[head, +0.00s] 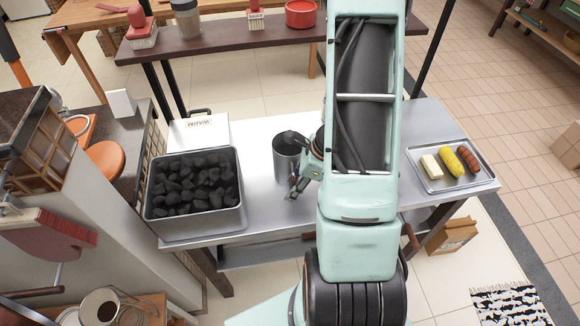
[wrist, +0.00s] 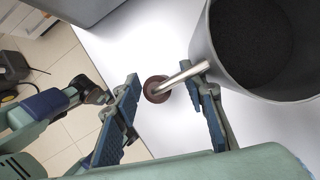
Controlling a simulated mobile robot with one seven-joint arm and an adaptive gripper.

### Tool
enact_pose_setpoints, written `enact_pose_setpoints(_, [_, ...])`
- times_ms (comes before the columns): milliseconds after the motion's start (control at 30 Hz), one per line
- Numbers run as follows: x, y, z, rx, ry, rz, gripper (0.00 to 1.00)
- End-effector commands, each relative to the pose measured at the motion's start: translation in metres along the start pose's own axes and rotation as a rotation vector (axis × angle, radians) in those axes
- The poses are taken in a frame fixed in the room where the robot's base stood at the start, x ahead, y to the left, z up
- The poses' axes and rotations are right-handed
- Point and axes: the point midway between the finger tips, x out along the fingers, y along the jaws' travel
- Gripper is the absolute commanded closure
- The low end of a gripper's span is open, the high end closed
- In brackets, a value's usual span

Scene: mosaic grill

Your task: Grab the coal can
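The coal can is a grey metal can (head: 286,163) standing on the metal table, just left of my arm in the head view. Its rim and dark inside fill the upper right of the wrist view (wrist: 222,55). A steel handle with a round brown end (wrist: 156,89) sticks out from the can's side. My gripper (head: 298,183) is beside the can. In the wrist view my gripper (wrist: 163,86) is open, with the handle's end between its two fingers. The right finger is close to the can and handle; I cannot tell whether it touches.
A large metal bin (head: 195,226) of coal stands on the table's left, before a white box (head: 198,132). A tray (head: 488,183) with corn and other food lies at the right end. A dark shelf (head: 220,43) with a red pot (head: 300,14) stands behind.

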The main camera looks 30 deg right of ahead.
Motion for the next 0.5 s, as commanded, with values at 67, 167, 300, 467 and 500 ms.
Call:
enact_pose_setpoints(67, [0.0017, -0.0003, 0.0, -0.001, 0.0, -0.001, 0.61])
enact_pose_setpoints(167, [0.0014, -0.0005, 0.0, -0.001, 0.0, -0.001, 0.61])
enact_pose_setpoints(300, [0.0013, -0.0005, 0.0, -0.001, 0.0, -0.001, 0.69])
enact_pose_setpoints(467, [0.0012, -0.0004, 0.0, -0.001, 0.0, -0.001, 0.87])
enact_pose_setpoints(500, [0.0012, -0.0004, 0.0, -0.001, 0.0, -0.001, 0.91])
